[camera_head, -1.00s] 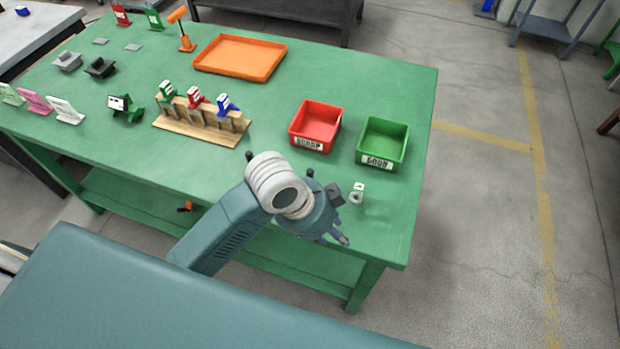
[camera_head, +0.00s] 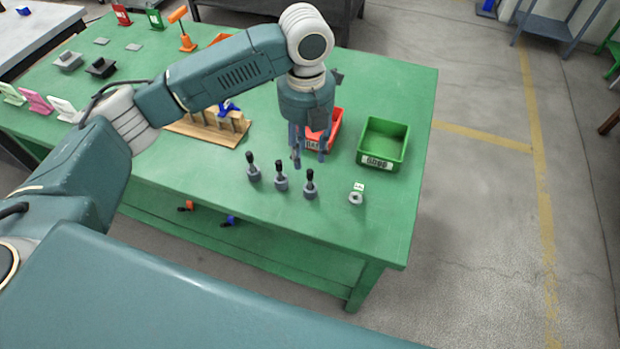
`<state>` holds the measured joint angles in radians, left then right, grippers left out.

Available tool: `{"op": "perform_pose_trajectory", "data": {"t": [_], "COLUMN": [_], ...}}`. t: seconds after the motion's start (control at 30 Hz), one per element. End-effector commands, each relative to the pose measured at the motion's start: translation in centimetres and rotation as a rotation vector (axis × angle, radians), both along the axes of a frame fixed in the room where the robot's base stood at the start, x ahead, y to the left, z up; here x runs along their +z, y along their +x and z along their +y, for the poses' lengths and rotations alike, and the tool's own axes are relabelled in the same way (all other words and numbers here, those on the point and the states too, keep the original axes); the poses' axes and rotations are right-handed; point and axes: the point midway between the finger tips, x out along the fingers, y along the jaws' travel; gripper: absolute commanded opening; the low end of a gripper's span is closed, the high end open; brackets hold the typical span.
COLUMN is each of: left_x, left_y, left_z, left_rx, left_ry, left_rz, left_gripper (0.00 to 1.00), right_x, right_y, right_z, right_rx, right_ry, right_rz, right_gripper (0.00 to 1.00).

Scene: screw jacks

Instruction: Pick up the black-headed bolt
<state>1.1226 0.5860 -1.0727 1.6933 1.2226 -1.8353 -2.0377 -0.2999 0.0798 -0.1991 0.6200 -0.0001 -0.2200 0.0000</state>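Three grey bolts with black heads stand upright in a slanting row near the front edge of the green table: a left one (camera_head: 253,170), a middle one (camera_head: 281,178) and a right one (camera_head: 310,187). They look alike. My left gripper (camera_head: 310,160) points down above and just behind the middle and right bolts. Its fingers are apart, with no object seen between them. It looks clear of the bolts, though its exact height is hard to tell. My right gripper is not in view.
A small grey ring-like part (camera_head: 356,198) with a green-and-white piece stands right of the bolts. A green bin (camera_head: 384,140) is behind it. A red bin (camera_head: 336,128) and a wooden rack (camera_head: 215,132) are partly hidden by my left arm. The table's right front corner is clear.

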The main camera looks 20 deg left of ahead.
Motion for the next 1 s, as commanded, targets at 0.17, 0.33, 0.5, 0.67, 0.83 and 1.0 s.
{"op": "perform_pose_trajectory", "data": {"t": [0.17, 0.33, 0.5, 0.67, 0.83, 1.0], "left_x": [-2.4, -3.6, -6.0, -7.9, -8.3, -8.3], "left_y": [0.0, 0.0, 0.1, 0.1, 0.2, 0.2], "left_z": [0.0, -0.2, -0.6, -0.6, -0.6, -0.6], "left_rx": [0.002, 0.002, 0.002, 0.002, 0.001, 0.001], "left_ry": [0.000, 0.001, 0.001, 0.000, -0.001, -0.001], "left_rz": [0.002, 0.001, 0.003, 0.000, -0.003, -0.002], "left_gripper": [0.36, 0.36, 0.36, 0.36, 0.36, 0.23], "right_x": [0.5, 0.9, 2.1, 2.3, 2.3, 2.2], "right_y": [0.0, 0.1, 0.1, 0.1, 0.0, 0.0], "right_z": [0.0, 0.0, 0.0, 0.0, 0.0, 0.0], "right_rx": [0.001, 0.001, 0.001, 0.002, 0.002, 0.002], "right_ry": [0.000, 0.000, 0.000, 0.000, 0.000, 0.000], "right_rz": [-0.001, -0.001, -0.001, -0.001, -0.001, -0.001], "right_gripper": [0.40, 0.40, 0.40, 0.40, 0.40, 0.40]}}
